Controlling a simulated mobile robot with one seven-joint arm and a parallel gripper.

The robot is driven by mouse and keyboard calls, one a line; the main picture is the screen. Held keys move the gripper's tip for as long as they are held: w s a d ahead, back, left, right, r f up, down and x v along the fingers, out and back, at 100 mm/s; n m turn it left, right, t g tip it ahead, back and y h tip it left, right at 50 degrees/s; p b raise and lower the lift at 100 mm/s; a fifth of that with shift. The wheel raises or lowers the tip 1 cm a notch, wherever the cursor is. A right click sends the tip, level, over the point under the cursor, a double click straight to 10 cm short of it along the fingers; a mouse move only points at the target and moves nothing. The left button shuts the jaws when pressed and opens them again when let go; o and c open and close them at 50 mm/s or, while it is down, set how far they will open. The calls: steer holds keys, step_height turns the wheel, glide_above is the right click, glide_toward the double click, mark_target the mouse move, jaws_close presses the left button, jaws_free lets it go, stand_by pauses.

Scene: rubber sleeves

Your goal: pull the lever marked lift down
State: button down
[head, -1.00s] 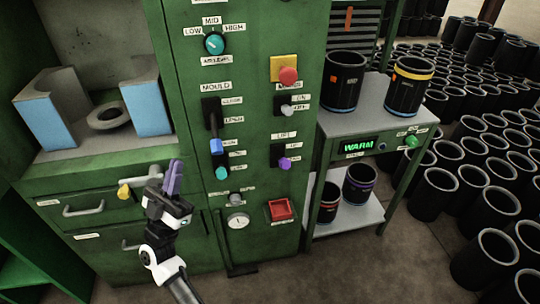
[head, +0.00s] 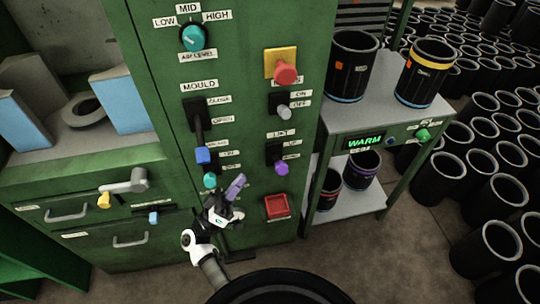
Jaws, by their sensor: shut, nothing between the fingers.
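The lever marked lift (head: 281,168) has a purple knob on a black plate, on the right of the green panel. Its knob sits low on the plate, near the lower of its two side labels. A label reading LIFT is above it. My gripper (head: 236,187) has purple fingers, which look closed together and empty. It is to the left of the lift lever and a little lower in the picture, apart from it in view. How far the fingers are from the panel is hard to tell.
Close by are the mould lever (head: 203,155) with a blue knob, a grey-knobbed switch (head: 283,112), a red emergency-style button (head: 286,73) and a red square tray (head: 277,206). A side table (head: 372,106) with black sleeves stands at the right. A dark round shape fills the bottom edge.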

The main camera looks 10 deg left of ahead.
mark_target(278, 163)
steer(key=shift+s, duration=0.1)
steer(key=shift+r, duration=0.1)
steer(key=p+x, duration=0.4)
steer(key=x, duration=0.6)
steer(key=d+f, duration=0.1)
steer(key=s+d+f, duration=0.1)
steer(key=f, duration=0.1)
steer(key=shift+d+f+p, duration=0.1)
steer(key=shift+p, duration=0.25)
steer(key=shift+f+b, duration=0.15)
steer(key=shift+b, duration=0.15)
